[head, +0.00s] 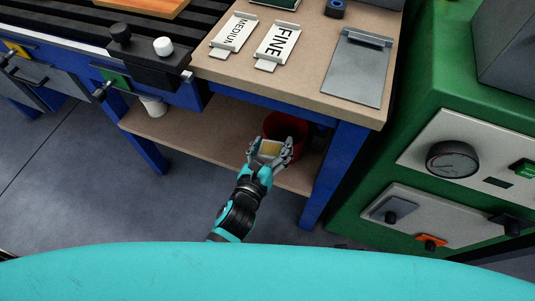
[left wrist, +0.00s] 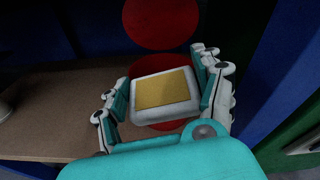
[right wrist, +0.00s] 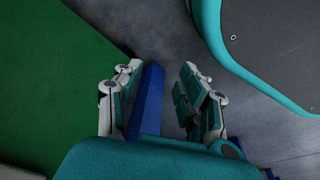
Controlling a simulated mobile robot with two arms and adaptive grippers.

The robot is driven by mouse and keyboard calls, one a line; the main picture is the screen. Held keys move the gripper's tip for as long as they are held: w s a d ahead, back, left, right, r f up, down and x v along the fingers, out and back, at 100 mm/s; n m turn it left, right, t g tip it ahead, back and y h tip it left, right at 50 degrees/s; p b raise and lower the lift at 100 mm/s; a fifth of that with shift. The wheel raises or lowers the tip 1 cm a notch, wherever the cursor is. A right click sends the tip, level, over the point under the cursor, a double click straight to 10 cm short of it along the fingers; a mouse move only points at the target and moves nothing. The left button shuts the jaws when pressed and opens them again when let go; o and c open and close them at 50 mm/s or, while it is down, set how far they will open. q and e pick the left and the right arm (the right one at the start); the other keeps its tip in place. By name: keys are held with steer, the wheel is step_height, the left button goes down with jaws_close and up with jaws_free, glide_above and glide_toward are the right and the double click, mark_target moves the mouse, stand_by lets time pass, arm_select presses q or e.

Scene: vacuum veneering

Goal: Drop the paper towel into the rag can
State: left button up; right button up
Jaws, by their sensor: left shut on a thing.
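The paper towel shows as a small white pad with a tan-yellow face (head: 270,148). It sits between the fingers of my left gripper (head: 269,143), which is shut on it; the left wrist view shows the pad (left wrist: 166,90) close up. The red rag can (head: 284,125) stands on the lower shelf, directly behind the left gripper and partly hidden by it. In the left wrist view, red parts of the can (left wrist: 160,22) show above and below the pad. My right gripper (right wrist: 158,78) is open and empty, seen only in the right wrist view.
The bench top (head: 330,80) overhangs the lower shelf (head: 200,140). A blue leg (head: 330,170) stands just right of the can, and a green machine (head: 410,120) is further right. A white container (head: 153,106) stands at the shelf's left.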

arm_select(q)
steer(key=x, duration=0.2)
steer(key=shift+w+d+r+b, duration=0.1)
steer(key=shift+w+d+b, duration=0.05)
steer(key=shift+w+b, duration=0.2)
steer(key=shift+w+d, duration=0.15)
steer(key=shift+w, duration=0.25)
steer(key=r+x, duration=0.1)
steer(key=x, duration=0.5)
steer(key=shift+w, duration=0.5)
arm_select(e)
steer(key=shift+w+a+r, duration=0.1)
steer(key=shift+w+r, duration=0.75)
steer(key=shift+r, duration=0.25)
arm_select(q)
steer(key=shift+d+r, duration=0.1)
arm_select(e)
steer(key=shift+s, duration=0.1)
arm_select(q)
steer(key=o, duration=1)
arm_select(e)
steer(key=shift+s+f, duration=0.1)
